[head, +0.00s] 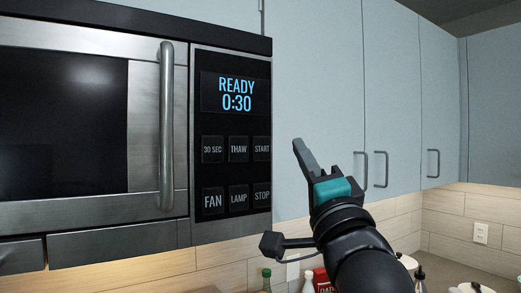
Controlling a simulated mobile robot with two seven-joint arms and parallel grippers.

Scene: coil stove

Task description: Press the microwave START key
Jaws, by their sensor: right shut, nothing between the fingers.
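The microwave (180,80) fills the left of the head view, mounted above the counter. Its door, with a vertical bar handle (167,125), is shut. The display (235,93) reads READY 0:30. The START key (262,149) is at the right end of the upper key row, above STOP (262,195) and beside THAW (238,149). My right gripper (300,148) is shut and empty. In the picture its tip is a little right of the START key, with a gap between them. Its depth from the panel is hard to tell. My left gripper is not in view.
Pale blue cabinets (318,70) with bar handles run to the right of the microwave. Below are a tiled wall (455,215) with an outlet (480,233), and bottles (266,280) and a red package (322,279) near the bottom edge, partly cut off.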

